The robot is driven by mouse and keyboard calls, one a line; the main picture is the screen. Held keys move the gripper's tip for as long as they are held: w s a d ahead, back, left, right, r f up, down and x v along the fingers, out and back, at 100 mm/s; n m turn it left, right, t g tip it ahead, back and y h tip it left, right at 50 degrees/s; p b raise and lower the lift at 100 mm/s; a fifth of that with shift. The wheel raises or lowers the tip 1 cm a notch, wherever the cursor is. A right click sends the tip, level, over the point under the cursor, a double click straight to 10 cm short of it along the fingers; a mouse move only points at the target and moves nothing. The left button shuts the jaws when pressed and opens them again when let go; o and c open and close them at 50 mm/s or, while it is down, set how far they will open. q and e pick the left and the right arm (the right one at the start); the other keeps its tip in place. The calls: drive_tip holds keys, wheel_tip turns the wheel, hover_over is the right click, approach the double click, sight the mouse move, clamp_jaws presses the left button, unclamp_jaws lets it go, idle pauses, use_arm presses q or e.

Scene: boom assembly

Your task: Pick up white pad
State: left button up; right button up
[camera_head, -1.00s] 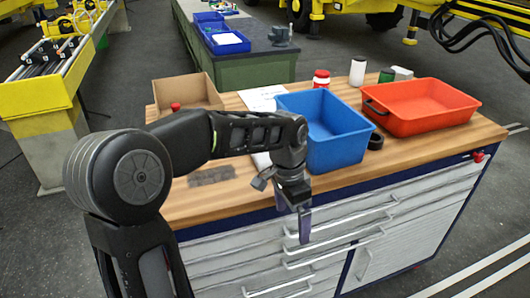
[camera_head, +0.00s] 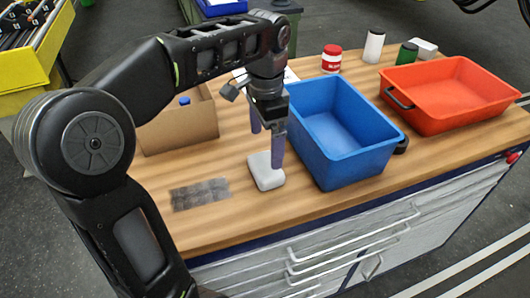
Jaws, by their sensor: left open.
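The white pad (camera_head: 266,172) is a small rounded block lying on the wooden top of the workbench (camera_head: 250,215), left of the blue bin. My left gripper (camera_head: 268,146) points down at the pad, with two purple fingers apart. My right gripper is not in view.
The blue bin (camera_head: 325,168) stands close right of the gripper. An orange tray (camera_head: 450,118) is farther right. A cardboard box (camera_head: 180,130) and a grey patterned plate (camera_head: 200,194) are to the left. A red-and-white jar (camera_head: 331,60) and bottles stand behind.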

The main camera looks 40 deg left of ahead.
sight(266, 164)
use_arm(q)
drive_tip(key=shift+s+d+r, duration=0.15)
drive_tip(key=shift+s+d, duration=0.05)
drive_tip(key=shift+s, duration=0.05)
wheel_tip(266, 164, down, 3)
drive_tip(key=shift+r+b, duration=0.1)
drive_tip(key=shift+b, duration=1.1)
drive_tip(key=shift+w, duration=0.1)
wheel_tip(266, 164, down, 5)
drive_tip(key=shift+f+p, duration=0.1)
drive_tip(key=shift+p, duration=0.5)
